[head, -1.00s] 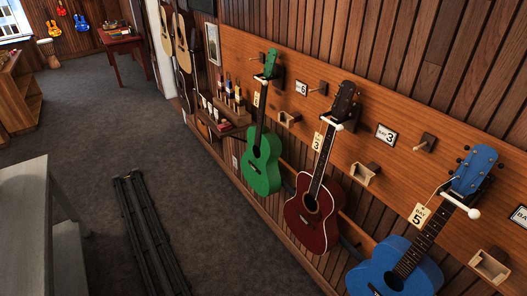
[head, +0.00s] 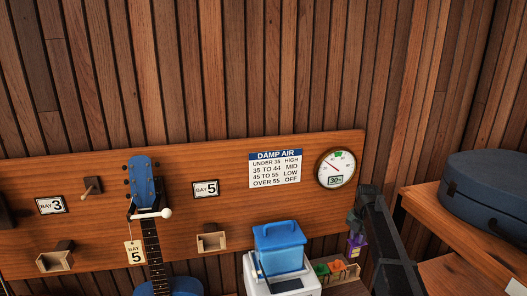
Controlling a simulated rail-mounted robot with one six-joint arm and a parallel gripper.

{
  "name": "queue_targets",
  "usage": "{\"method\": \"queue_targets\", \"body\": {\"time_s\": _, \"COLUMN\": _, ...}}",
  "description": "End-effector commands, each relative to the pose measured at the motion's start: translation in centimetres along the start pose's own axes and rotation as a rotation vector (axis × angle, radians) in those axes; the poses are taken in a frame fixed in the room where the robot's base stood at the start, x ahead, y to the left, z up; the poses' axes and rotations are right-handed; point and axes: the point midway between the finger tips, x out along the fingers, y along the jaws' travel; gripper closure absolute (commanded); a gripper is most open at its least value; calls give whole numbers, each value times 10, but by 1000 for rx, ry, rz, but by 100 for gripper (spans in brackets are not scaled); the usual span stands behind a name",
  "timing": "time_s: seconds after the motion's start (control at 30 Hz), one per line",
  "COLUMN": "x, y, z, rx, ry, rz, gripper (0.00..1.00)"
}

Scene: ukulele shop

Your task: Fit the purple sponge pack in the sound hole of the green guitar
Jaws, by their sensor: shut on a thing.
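My gripper (head: 357,229) is at the lower right of the head view, at the end of my dark arm. It is shut on the small purple sponge pack (head: 355,246), which hangs below it, near a wooden tray. The pack is small and partly hidden by the fingers. The green guitar and its sound hole are out of view now.
A white box with a blue lidded container (head: 279,247) stands left of my gripper. A damp-air chart (head: 275,169) and round dial (head: 336,168) are on the board. A dark blue case (head: 488,190) sits on a shelf at right.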

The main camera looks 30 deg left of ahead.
Motion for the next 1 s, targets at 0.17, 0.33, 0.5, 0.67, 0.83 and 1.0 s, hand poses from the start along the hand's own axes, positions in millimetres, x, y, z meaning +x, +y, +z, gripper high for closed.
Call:
{"method": "queue_targets", "body": {"time_s": 0.17, "x": 9, "y": 0, "z": 0, "rx": 0, "ry": 0, "rz": 0, "gripper": 100}}
{"method": "queue_targets", "body": {"time_s": 0.33, "x": 8, "y": 0, "z": 0, "rx": 0, "ry": 0, "rz": 0, "gripper": 100}}
{"method": "queue_targets", "body": {"time_s": 0.5, "x": 3, "y": -8, "z": -11, "rx": 0, "ry": 0, "rz": 0, "gripper": 100}}
{"method": "queue_targets", "body": {"time_s": 0.67, "x": -4, "y": -24, "z": -30, "rx": 0, "ry": 0, "rz": 0, "gripper": 100}}
{"method": "queue_targets", "body": {"time_s": 0.83, "x": -11, "y": -39, "z": -51, "rx": 0, "ry": 0, "rz": 0, "gripper": 100}}
{"method": "queue_targets", "body": {"time_s": 1.0, "x": -18, "y": -55, "z": -71, "rx": 0, "ry": 0, "rz": 0, "gripper": 100}}
